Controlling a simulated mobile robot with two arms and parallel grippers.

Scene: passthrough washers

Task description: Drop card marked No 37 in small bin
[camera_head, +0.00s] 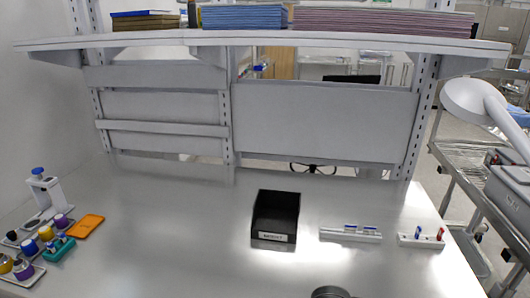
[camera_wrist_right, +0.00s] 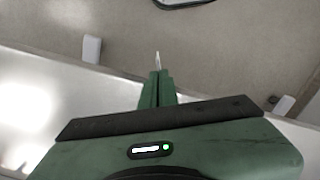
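A small black open-topped bin (camera_head: 275,215) stands on the metal worktop near its middle, with a pale label on its front. My right gripper (camera_wrist_right: 157,78) has its two green fingers close together in the right wrist view. A thin pale item (camera_wrist_right: 157,60) sticks out past the fingertips, seen edge-on. It looks pinched between them; I cannot read any number on it, so I cannot tell whether it is the No 37 card. My right gripper does not show in the head view. My left gripper is not in view.
An orange flat piece (camera_head: 87,226) lies at the left beside several coloured-lid containers and a white stand (camera_head: 46,190). Two white racks (camera_head: 350,234) (camera_head: 421,240) stand right of the bin. A shelf (camera_head: 262,40) with stacks spans the back. The worktop left of the bin is clear.

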